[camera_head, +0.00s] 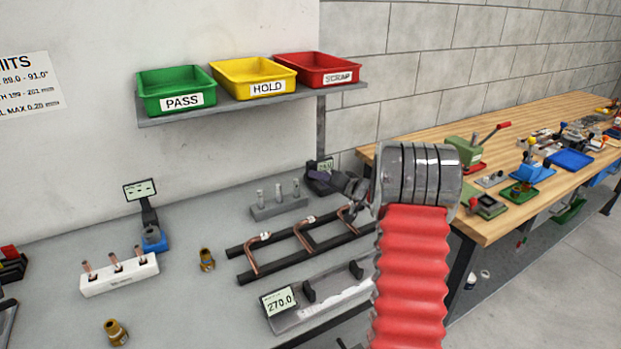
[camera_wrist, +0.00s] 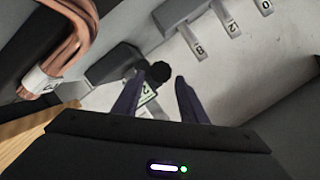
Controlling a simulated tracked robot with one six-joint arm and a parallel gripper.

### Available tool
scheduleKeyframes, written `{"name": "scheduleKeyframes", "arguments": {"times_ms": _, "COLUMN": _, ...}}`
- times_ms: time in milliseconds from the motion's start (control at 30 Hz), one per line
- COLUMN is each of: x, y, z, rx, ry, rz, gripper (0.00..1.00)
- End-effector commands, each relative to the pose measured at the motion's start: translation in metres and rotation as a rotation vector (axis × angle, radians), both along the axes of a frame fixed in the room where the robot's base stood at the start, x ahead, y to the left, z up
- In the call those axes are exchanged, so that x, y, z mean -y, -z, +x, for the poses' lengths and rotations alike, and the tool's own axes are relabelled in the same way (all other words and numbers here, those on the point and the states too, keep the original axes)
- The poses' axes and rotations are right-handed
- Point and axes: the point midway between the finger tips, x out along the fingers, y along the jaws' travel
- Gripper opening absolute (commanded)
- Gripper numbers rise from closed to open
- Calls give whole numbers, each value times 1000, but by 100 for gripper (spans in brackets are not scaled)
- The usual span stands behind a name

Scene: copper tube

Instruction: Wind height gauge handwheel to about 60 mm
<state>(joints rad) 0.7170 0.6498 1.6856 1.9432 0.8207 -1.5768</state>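The height gauge is probably the small dark device with a lit display (camera_head: 325,165) behind the tube rack; its digits are too small to read surely. My gripper (camera_head: 322,180) is right at it in the head view and partly covers it. In the wrist view a round black knob (camera_wrist: 157,72), likely the handwheel, lies at the fingertips, closer to the left finger. A lit display (camera_wrist: 149,93) shows partly behind the fingers. My gripper (camera_wrist: 159,80) is open, with a gap between its two fingers. I cannot tell whether a finger touches the knob.
A grey block with upright pins (camera_head: 278,206) stands left of my gripper. A dark rack with bent copper tubes (camera_head: 300,240) and a fixture reading 270.0 (camera_head: 279,302) lie in front. A shelf with PASS, HOLD and SCRAP trays (camera_head: 250,104) hangs above.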

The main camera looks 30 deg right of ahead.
Motion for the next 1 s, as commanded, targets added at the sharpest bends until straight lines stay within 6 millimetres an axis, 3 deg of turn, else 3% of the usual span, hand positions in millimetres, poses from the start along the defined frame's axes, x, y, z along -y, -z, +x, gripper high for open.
{"name": "scheduleKeyframes", "arguments": {"times_ms": 200, "x": -4, "y": 10, "z": 33, "rx": 0, "ry": -3, "rz": 1, "gripper": 39}}
{"name": "scheduleKeyframes", "arguments": {"times_ms": 400, "x": -5, "y": 16, "z": 53, "rx": 0, "ry": -1, "rz": 0, "gripper": 39}}
{"name": "scheduleKeyframes", "arguments": {"times_ms": 800, "x": -6, "y": 17, "z": 58, "rx": 0, "ry": -1, "rz": 0, "gripper": 38}}
{"name": "scheduleKeyframes", "arguments": {"times_ms": 1000, "x": -6, "y": 17, "z": 58, "rx": 0, "ry": -1, "rz": 0, "gripper": 24}}
